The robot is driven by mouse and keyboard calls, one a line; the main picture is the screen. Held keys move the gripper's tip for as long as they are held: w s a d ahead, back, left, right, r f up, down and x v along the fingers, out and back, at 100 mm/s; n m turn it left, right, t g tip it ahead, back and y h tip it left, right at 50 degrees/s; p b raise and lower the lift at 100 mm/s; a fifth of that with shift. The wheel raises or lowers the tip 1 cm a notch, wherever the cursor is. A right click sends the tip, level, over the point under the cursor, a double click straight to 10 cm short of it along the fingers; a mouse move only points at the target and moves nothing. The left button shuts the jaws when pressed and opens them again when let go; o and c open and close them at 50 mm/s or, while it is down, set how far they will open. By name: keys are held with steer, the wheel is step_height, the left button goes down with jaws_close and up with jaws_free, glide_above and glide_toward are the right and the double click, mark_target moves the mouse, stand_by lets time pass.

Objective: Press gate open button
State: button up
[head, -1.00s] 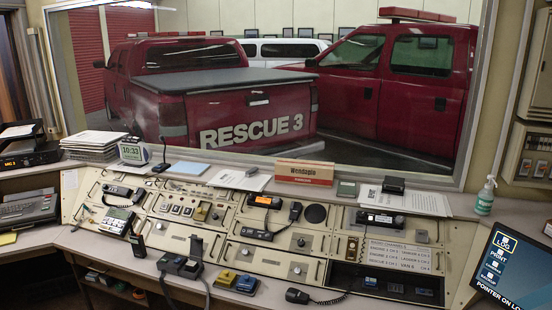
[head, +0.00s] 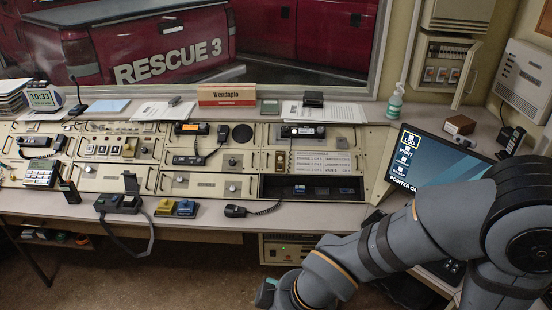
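The dispatch console (head: 105,178) spans the desk, with several small buttons and switches on its beige panels. A yellow box (head: 165,207) and a blue box (head: 187,208) sit side by side on the desk's front edge; their tops are too small to read. I cannot tell which control is the gate open button. My grey arm comes in at the lower right and bends down towards the bottom edge.
A black desk unit (head: 118,204) and a corded handset (head: 236,211) lie on the front ledge. A monitor (head: 430,160) stands at right, partly behind my arm. A green-white bottle (head: 395,102) and a name sign (head: 227,95) stand at the back. Floor (head: 190,275) is open in front.

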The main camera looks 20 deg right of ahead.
steer(key=shift+s, duration=0.1)
steer(key=c, duration=0.3)
jaws_close()
stand_by(1.4)
stand_by(1.3)
